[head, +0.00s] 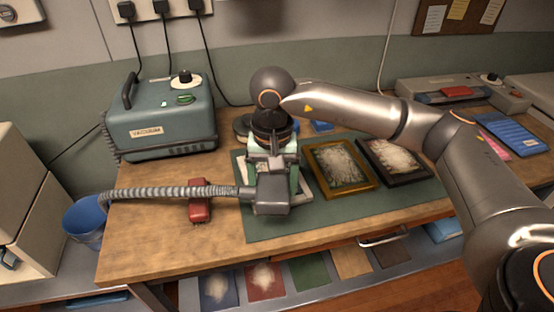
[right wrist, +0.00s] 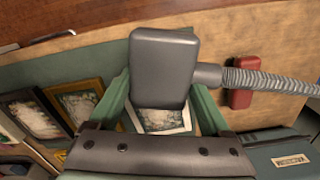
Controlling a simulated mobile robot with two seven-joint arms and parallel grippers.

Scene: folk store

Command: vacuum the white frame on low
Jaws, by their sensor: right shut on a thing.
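My right gripper (head: 273,172) is shut on the grey vacuum nozzle (head: 271,197), and its green fingers (right wrist: 163,108) show on both sides of the nozzle (right wrist: 163,66) in the right wrist view. The white frame (head: 306,190) lies on the green mat beneath the gripper and nozzle, mostly hidden. Part of it shows behind the nozzle in the right wrist view (right wrist: 168,128). I cannot tell whether the nozzle touches it. The teal vacuum (head: 165,118) stands at the back left, with a dial (head: 184,79) on top and a green switch (head: 180,99). My left gripper is out of view.
A ribbed hose (head: 160,194) runs left from the nozzle, above a red object (head: 200,205). A gold frame (head: 340,188) and a dark frame (head: 424,171), both dusty, lie right on the mat (head: 345,211). A blue bin (head: 84,218) stands left of the bench.

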